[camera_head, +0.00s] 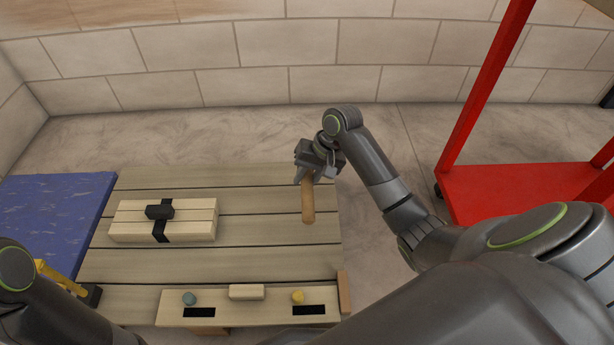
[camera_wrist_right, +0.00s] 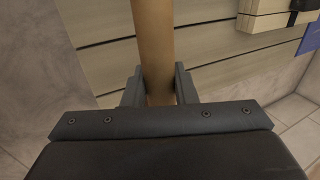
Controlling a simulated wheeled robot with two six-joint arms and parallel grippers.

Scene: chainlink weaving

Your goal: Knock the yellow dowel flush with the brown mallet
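The yellow dowel (camera_head: 298,297) stands up from a pale wooden board (camera_head: 225,308) at the table's front edge. How far it sticks up is hard to tell. My right gripper (camera_head: 312,176) is over the back right of the table, well behind the dowel. It is shut on a brown round wooden shaft (camera_head: 308,203), apparently the brown mallet's handle. The shaft also shows between the fingers in the right wrist view (camera_wrist_right: 153,45). No mallet head can be made out. My left arm shows at the lower left, but its gripper is not visible.
A teal dowel (camera_head: 189,298) and a small pale block (camera_head: 246,291) are on the same board. A strapped wooden bundle (camera_head: 190,230) lies at the left. A brown block (camera_head: 345,292) is by the right edge. A red frame (camera_head: 520,190) stands right. The table's middle is clear.

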